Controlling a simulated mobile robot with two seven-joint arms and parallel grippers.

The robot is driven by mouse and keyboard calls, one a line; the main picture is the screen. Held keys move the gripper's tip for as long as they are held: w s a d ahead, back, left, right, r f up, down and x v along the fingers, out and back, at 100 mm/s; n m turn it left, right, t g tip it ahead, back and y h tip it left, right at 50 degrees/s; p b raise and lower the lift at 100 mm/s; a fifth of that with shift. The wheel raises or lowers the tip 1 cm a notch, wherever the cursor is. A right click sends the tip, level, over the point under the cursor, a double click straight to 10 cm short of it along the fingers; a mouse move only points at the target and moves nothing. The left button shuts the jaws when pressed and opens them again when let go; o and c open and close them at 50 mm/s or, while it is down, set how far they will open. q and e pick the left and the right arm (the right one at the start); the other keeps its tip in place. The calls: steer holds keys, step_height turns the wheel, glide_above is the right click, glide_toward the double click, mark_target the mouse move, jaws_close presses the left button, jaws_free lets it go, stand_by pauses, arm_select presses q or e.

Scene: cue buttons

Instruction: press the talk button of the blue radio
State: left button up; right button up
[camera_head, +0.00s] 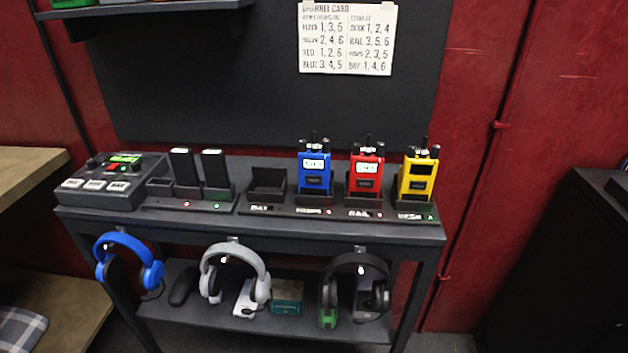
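The blue radio (314,172) stands upright in a dark charging cradle on the narrow dark table. It has a light display near its top and a dark labelled patch lower on its front, which may be the talk button; the label is too small to read. A red radio (366,174) stands in the cradle to its right, and a yellow radio (417,178) stands further right. An empty cradle (267,184) is to the left of the blue radio. Neither of my grippers is in view.
A grey control box (112,182) and two black battery-like blocks (200,172) stand on the table's left half. Blue (128,250), grey (234,262) and black (356,270) headphones hang along its front. A channel card (347,38) is on the wall panel.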

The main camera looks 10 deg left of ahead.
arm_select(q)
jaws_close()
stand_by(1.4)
